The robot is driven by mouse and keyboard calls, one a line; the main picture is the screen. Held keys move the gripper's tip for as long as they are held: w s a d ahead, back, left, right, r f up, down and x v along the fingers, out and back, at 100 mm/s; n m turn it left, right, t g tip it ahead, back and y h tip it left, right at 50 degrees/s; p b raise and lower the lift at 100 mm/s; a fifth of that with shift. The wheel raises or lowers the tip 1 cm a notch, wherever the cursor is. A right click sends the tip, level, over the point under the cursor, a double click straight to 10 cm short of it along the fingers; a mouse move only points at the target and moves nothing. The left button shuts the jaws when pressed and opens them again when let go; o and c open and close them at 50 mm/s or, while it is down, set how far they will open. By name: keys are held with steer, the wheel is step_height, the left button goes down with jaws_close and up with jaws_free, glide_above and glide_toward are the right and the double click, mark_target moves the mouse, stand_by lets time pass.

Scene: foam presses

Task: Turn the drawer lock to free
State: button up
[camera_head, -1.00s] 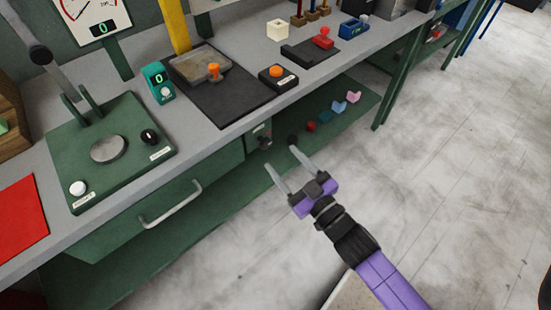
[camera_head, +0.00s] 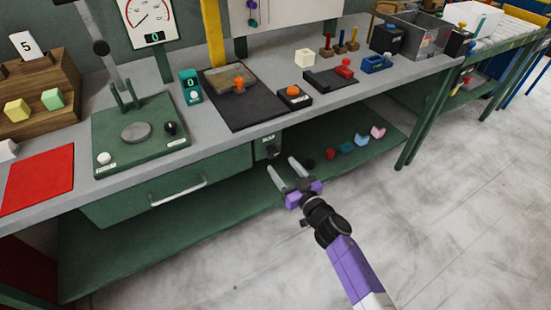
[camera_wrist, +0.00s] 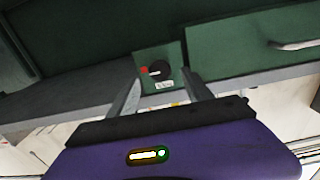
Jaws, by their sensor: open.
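The drawer lock is a small green plate (camera_wrist: 170,54) with a round black knob (camera_wrist: 159,71), a red mark at the knob's left and a white label below it. In the head view the lock plate (camera_head: 268,146) sits just right of the closed green drawer (camera_head: 125,196), under the bench top. My gripper (camera_head: 282,170) is open and empty, in front of and below the lock. In the wrist view its two fingers (camera_wrist: 160,97) point at the plate, either side of the knob and apart from it. The label's text is too small to read.
The drawer handle (camera_head: 178,190) sticks out left of the lock. A green lower shelf (camera_head: 240,205) runs underneath, with several small coloured pieces at its right. A bench leg (camera_head: 425,125) stands to the right. The floor in front is clear.

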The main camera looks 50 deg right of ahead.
mark_target(274, 155)
steer(key=shift+b+x, duration=0.3)
steer(key=shift+x, duration=2.45)
steer(key=shift+c, duration=0.4)
jaws_close()
